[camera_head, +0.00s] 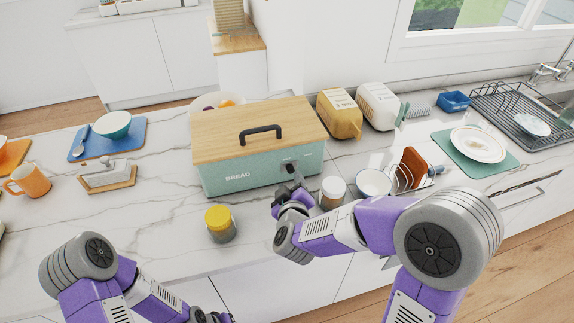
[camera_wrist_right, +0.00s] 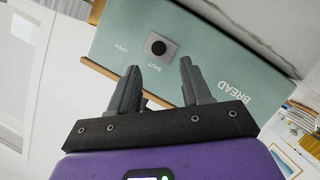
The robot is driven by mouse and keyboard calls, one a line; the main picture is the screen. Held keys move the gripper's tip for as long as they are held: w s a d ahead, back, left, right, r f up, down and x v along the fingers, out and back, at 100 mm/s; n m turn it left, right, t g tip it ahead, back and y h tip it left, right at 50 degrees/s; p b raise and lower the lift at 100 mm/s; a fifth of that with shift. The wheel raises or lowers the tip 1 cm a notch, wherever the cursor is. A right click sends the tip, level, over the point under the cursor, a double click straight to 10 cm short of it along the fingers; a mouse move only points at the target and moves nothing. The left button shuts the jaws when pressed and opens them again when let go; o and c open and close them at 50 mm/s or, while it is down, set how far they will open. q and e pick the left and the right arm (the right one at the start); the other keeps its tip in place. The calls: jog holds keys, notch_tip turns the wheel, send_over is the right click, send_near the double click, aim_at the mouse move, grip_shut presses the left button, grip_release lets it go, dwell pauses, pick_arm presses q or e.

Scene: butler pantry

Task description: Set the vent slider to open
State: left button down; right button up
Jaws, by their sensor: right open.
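The bread box (camera_head: 250,178) is pale green with a wooden lid and a black handle, and stands on the marble counter. The vent slider (camera_wrist_right: 158,47) is a black knob on a grey plate on the box front, with OPEN and SHUT printed beside it. In the right wrist view the knob sits by the SHUT label. My right gripper (camera_wrist_right: 157,90) is open and empty, its fingers pointing at the box front just short of the knob. In the head view it (camera_head: 296,185) is close to the slider plate (camera_head: 290,167). My left arm is at the lower left; its gripper fingers are not visible.
A yellow-lidded jar (camera_head: 220,224) stands in front of the box. A white-lidded jar (camera_head: 332,192) and a white bowl (camera_head: 373,183) stand to the right of my right gripper. A butter dish (camera_head: 106,176) is at the left. The counter's front left is clear.

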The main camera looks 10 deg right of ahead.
aim_at(290, 171)
jog(key=shift+w+d+f, duration=0.2)
jog(key=shift+w, duration=0.2)
jog(key=b+x, duration=0.1)
jog(key=x, duration=0.3)
jog(key=shift+w+f+b, duration=0.1)
jog(key=shift+w+b, duration=0.15)
jog(key=shift+b, duration=0.05)
jog(key=shift+w+d, duration=0.15)
jog(key=shift+w, duration=0.15)
grip_shut()
